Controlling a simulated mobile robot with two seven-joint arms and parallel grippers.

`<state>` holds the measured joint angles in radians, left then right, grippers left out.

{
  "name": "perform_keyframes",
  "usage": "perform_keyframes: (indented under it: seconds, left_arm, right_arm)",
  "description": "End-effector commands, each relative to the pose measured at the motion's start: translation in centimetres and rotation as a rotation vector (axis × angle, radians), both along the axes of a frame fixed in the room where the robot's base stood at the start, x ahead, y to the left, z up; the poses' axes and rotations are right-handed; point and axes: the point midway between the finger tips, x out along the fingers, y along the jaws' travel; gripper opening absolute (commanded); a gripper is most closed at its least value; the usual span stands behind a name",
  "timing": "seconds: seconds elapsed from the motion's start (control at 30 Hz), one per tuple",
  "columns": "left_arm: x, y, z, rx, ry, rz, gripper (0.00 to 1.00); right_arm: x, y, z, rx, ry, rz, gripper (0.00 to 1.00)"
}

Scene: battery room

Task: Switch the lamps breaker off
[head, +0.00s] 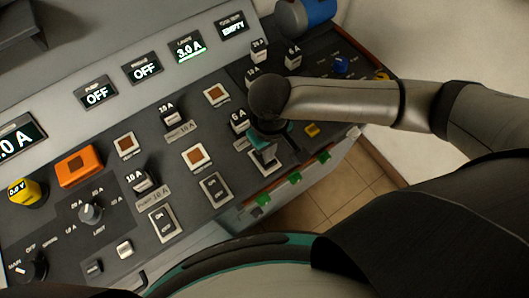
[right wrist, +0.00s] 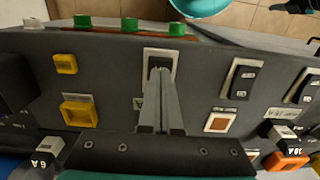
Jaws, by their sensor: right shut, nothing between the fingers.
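The lamps display (head: 188,49) in the head view reads 3.0 A in green. My right gripper (head: 264,153) is over a rocker switch in a pale frame (head: 266,168), the farthest right of the rocker row. In the right wrist view my gripper's fingers (right wrist: 161,78) are together and empty, with their tips at the lower part of this rocker (right wrist: 160,61). The tips cover part of it, so its position and whether they touch it are unclear. Its label is not readable. My left gripper is not in view.
Two other rockers (head: 214,189) (head: 164,223) sit to the left. Orange-brown square buttons (head: 194,157), fuses marked 6 A and 10 A, a yellow knob (head: 23,191) and an orange block (head: 79,166) crowd the panel. Green tabs (head: 294,177) line its front edge.

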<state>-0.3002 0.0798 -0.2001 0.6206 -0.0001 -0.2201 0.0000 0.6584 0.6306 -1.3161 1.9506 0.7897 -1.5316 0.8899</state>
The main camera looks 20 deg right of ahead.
Motion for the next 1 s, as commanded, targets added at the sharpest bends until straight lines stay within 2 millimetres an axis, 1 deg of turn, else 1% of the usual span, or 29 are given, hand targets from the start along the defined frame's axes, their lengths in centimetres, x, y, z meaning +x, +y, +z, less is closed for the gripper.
perform_keyframes:
  seconds: [0.43, 1.0]
  left_arm:
    - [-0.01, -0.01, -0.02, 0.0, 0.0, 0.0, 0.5]
    - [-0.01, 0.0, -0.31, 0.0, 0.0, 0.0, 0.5]
  right_arm:
    - [-0.01, 0.0, -0.04, 0.0, 0.0, 0.0, 0.0]
    - [-0.02, 0.02, -0.86, 0.0, 0.001, 0.0, 0.0]
